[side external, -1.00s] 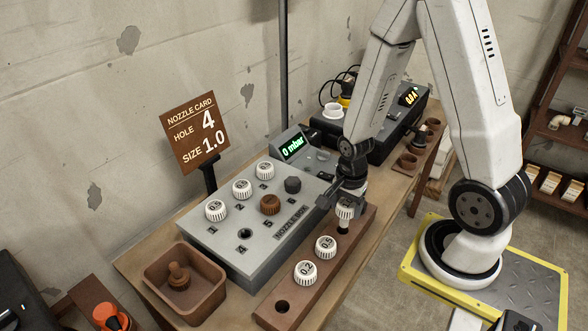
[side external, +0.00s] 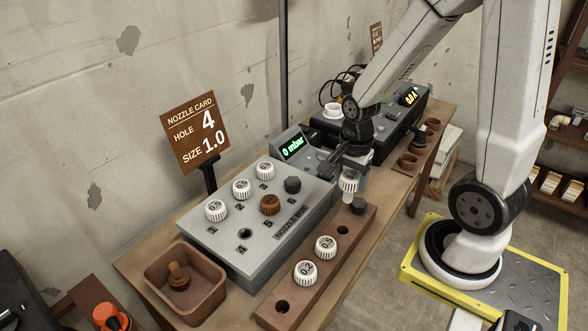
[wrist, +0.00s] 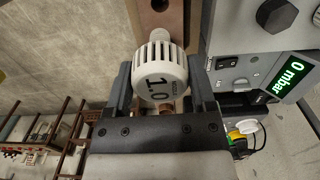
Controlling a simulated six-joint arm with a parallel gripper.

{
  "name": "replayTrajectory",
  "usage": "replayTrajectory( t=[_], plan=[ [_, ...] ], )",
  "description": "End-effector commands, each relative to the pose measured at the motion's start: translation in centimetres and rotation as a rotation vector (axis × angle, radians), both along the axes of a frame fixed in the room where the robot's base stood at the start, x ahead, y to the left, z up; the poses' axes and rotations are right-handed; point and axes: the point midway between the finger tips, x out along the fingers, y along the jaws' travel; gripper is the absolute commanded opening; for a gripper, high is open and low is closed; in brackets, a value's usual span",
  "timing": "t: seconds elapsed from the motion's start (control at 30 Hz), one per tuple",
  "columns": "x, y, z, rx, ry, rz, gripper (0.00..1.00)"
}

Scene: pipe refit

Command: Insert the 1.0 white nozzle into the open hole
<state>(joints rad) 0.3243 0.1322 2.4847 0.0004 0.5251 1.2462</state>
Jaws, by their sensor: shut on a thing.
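The white nozzle marked 1.0 (wrist: 160,78) is between my gripper's fingers in the wrist view, with its stem pointing away. In the side view my gripper (side external: 349,176) is shut on this white nozzle (side external: 348,187) and holds it above the far part of the brown rack (side external: 300,296). The grey nozzle box (side external: 218,243) lies to the left. Its open hole 4 (side external: 244,234) is dark and empty at the front. White nozzles stand in holes 1, 2 and 3, a brown one (side external: 270,204) in 5 and a dark one (side external: 292,185) in 6.
A brown tray (side external: 158,286) with a brown plug stands front left. The nozzle card (side external: 195,132) reads hole 4, size 1.0. The display (side external: 292,147) reads 0 mbar.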

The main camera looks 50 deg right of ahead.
Motion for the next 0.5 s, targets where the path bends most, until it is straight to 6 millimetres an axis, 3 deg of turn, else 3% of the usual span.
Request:
replayTrajectory(
  t=[0.5],
  plan=[
    [0.0,0.0,4.2,-0.001,-0.003,0.000,0.01]
  ],
)
